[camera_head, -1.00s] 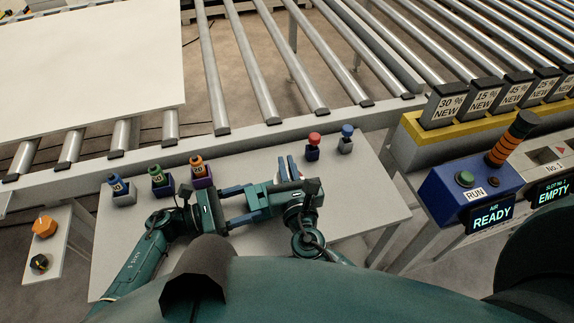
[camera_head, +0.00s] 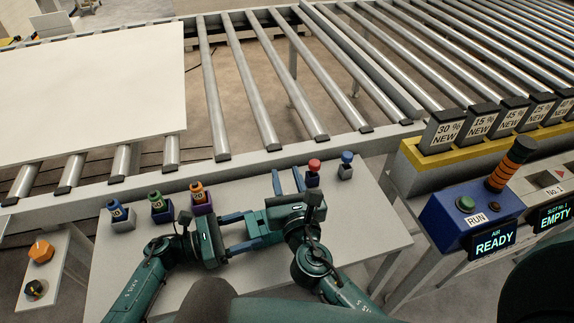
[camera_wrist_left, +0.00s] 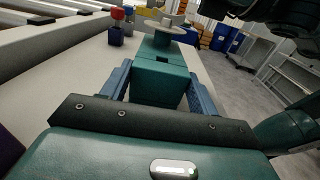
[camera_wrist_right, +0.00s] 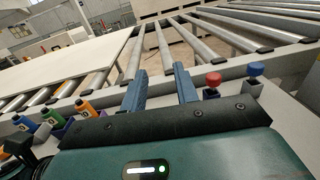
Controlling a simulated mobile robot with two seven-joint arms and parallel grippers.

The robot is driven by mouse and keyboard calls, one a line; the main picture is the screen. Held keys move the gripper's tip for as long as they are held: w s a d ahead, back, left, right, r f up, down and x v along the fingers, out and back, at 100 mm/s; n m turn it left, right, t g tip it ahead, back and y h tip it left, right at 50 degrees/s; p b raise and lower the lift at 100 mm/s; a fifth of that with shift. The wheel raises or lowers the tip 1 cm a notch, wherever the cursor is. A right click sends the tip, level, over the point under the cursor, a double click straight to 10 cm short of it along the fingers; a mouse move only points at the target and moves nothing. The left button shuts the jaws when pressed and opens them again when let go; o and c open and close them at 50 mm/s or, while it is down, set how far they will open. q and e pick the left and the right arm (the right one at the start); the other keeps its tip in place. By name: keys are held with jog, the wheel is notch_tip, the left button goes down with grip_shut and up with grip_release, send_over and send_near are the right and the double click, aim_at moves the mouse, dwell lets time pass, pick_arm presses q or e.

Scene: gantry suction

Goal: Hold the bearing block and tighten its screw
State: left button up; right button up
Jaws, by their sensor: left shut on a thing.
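My left gripper (camera_head: 252,231) is over the bench, its blue fingers pointing right. It is shut on a teal block (camera_wrist_left: 158,82), which I take to be the bearing block. In the left wrist view the block fills the gap between the fingers, with a grey disc (camera_wrist_left: 165,33) at its far end. I cannot make out the screw. My right gripper (camera_head: 286,175) is just to the right of and beyond the left one, close to the block. Its fingers point towards the conveyor, parted and empty; they also show in the right wrist view (camera_wrist_right: 160,70).
The roller conveyor (camera_head: 265,110) runs behind. A control box (camera_head: 462,213) stands at right.

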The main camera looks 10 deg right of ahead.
notch_tip(320, 180, up, 5)
jog(key=shift+r, duration=0.1)
dwell(0.3)
